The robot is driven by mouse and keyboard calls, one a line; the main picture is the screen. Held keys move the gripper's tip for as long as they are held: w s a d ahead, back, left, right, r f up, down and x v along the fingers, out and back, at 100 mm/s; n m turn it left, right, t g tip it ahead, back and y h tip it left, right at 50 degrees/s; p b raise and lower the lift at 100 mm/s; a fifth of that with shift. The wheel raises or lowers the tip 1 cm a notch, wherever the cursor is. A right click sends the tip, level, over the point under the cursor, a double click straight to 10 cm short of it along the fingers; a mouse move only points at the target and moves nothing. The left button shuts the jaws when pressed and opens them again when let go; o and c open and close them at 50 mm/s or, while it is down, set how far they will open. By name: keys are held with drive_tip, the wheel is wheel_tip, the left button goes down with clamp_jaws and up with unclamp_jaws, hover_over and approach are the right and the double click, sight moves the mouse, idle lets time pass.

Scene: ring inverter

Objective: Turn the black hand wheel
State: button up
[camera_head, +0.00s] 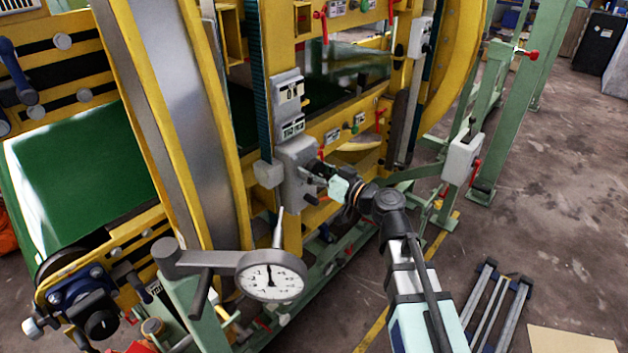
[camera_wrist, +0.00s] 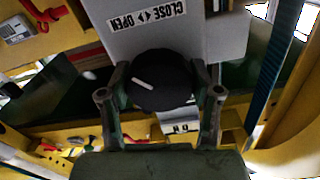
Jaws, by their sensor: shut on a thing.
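The black hand wheel (camera_wrist: 160,81) is in the middle of the wrist view, round, with a white pointer line on its face. It sits on a grey box with a "CLOSE OPEN" label, upside down in this view. My gripper (camera_wrist: 160,93) has one finger on each side of the wheel and is shut on it. In the head view my gripper (camera_head: 321,179) reaches the grey box (camera_head: 297,160) on the yellow frame. The wheel cannot be made out there, as the gripper and wrist cover that spot.
A dial gauge (camera_head: 271,276) on a grey arm stands in the front. A white box with a red lever (camera_head: 463,157) is on the green post to the right. Grey rails (camera_head: 497,305) lie on the floor. Open floor lies to the right.

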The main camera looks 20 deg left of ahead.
drive_tip(key=m+b, duration=0.2)
drive_tip(key=m, duration=0.1)
drive_tip(key=shift+m, duration=0.4)
drive_tip(key=m, duration=0.4)
drive_tip(key=shift+r+m+b, duration=0.1)
drive_tip(key=shift+m+b, duration=0.2)
drive_tip(key=m, duration=0.4)
drive_tip(key=shift+w+r+m+p, duration=0.1)
drive_tip(key=shift+m+p, duration=0.2)
drive_tip(key=shift+p, duration=0.05)
drive_tip(key=m+p, duration=0.2)
drive_tip(key=m, duration=0.2)
drive_tip(key=m+p, duration=0.2)
drive_tip(key=m, duration=0.3)
drive_tip(key=shift+r+p, duration=0.1)
drive_tip(key=shift+p, duration=0.2)
drive_tip(key=m+p, duration=0.3)
drive_tip(key=m, duration=0.1)
drive_tip(key=shift+m, duration=0.3)
drive_tip(key=m+p, duration=0.4)
drive_tip(key=m, duration=0.1)
drive_tip(key=shift+p, duration=0.35)
drive_tip(key=shift+m+p, duration=1.4)
drive_tip(key=shift+m, duration=0.6)
